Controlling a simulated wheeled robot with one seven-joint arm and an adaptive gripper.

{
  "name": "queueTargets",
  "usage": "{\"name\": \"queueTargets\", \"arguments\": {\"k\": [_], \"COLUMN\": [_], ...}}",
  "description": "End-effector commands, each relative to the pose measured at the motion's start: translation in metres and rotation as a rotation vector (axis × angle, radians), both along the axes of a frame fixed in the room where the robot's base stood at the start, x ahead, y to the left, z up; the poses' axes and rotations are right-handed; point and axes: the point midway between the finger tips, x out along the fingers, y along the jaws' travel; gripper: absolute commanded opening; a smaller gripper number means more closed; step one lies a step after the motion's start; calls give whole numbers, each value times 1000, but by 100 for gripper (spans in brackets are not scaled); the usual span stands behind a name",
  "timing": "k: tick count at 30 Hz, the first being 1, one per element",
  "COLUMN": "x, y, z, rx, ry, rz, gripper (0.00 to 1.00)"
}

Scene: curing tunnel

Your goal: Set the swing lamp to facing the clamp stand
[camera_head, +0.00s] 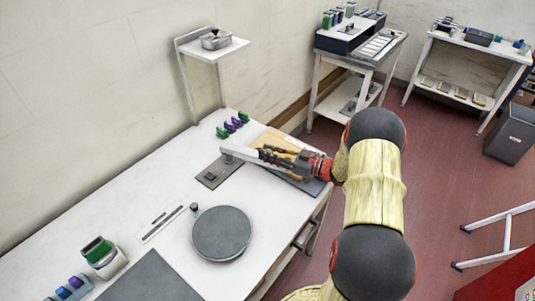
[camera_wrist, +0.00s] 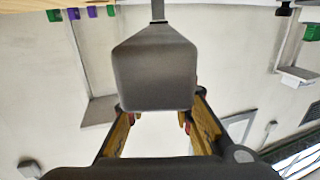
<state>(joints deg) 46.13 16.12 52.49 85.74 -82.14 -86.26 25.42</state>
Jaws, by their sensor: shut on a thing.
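The swing lamp has a pale arm (camera_head: 239,153) that runs to the right above a dark base plate (camera_head: 212,174) on the white table. Its free end is at my gripper (camera_head: 267,156), which reaches in from the right. In the wrist view a grey boxy lamp head (camera_wrist: 155,72) on a thin stem fills the middle. The yellow fingers of my gripper (camera_wrist: 160,122) stand on both sides of it and are shut on it. My fingers partly cover the lamp's end in the head view. I cannot clearly make out a clamp stand.
The white table (camera_head: 165,185) carries a round grey disc (camera_head: 221,233), a wooden board (camera_head: 272,139) beneath my gripper and several green and purple pieces (camera_head: 233,124). A raised shelf (camera_head: 212,46) stands at the back.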

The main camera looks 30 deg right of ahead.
Motion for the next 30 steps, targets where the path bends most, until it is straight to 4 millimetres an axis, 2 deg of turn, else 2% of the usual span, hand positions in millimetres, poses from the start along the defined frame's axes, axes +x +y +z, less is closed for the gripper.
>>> {"name": "queueTargets", "arguments": {"k": [3, 4, 13, 23, 26, 30], "x": [0, 0, 0, -1, -8, -26], "y": [0, 0, 0, -1, -6, -20], "z": [1, 1, 0, 0, 0, 0], "rx": [-2, -2, -1, 0, -1, -1], "ry": [-1, -1, -1, 0, -1, 0], "rz": [0, 0, -1, -2, -3, -6], "gripper": [0, 25, 42, 43, 43, 43]}}
